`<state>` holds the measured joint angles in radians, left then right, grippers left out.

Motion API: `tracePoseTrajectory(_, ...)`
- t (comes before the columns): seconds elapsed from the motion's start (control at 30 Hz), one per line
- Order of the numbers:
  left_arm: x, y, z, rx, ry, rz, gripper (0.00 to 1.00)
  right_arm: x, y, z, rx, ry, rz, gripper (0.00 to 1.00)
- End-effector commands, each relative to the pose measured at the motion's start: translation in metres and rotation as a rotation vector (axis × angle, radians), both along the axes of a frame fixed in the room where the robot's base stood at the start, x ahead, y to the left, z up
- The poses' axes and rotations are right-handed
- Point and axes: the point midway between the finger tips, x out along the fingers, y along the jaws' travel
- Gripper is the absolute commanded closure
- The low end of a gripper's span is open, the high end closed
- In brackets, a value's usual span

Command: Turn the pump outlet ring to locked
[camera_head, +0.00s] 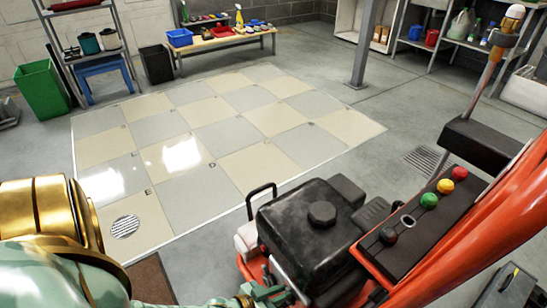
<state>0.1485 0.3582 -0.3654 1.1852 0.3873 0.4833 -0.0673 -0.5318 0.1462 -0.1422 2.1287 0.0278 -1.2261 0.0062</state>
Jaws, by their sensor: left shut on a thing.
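A pump machine with a black engine housing (312,225) and a round black cap stands at the bottom centre, on an orange frame. My left arm, mint green and gold, comes in from the lower left. My left gripper (262,294), small and teal green, is at the machine's lower front at the bottom edge of the view. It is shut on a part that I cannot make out. The outlet ring and any lock mark are not clearly visible, so I cannot tell the ring's position. My right gripper is not in view.
A black panel (425,222) with red, yellow and green knobs and orange bars fill the right side. Beyond is an open checkered tile floor (200,135). A bench (228,40), a green bin (42,90), a post (363,45) and shelves stand farther back.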

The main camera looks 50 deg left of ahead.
Motion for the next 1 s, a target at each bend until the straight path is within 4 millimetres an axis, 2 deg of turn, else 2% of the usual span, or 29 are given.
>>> tracePoseTrajectory(0.03,0.0,-0.004,0.006,0.039,-0.006,0.004,1.0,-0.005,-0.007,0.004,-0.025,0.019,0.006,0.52)
tracePoseTrajectory(0.2,-0.001,-0.014,0.004,0.201,-0.017,0.003,1.0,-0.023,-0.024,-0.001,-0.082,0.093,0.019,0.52)
tracePoseTrajectory(0.3,-0.002,-0.019,0.002,0.294,-0.022,0.002,1.0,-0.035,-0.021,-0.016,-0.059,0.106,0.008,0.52)
tracePoseTrajectory(0.4,-0.003,-0.025,0.0,0.382,-0.027,0.002,1.0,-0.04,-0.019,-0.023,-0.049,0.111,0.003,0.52)
tracePoseTrajectory(0.7,-0.004,-0.036,-0.006,0.601,-0.043,-0.001,1.0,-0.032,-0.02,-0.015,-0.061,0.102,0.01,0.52)
tracePoseTrajectory(1.0,-0.005,-0.041,-0.008,0.715,-0.053,-0.002,1.0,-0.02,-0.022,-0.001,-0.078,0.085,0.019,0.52)
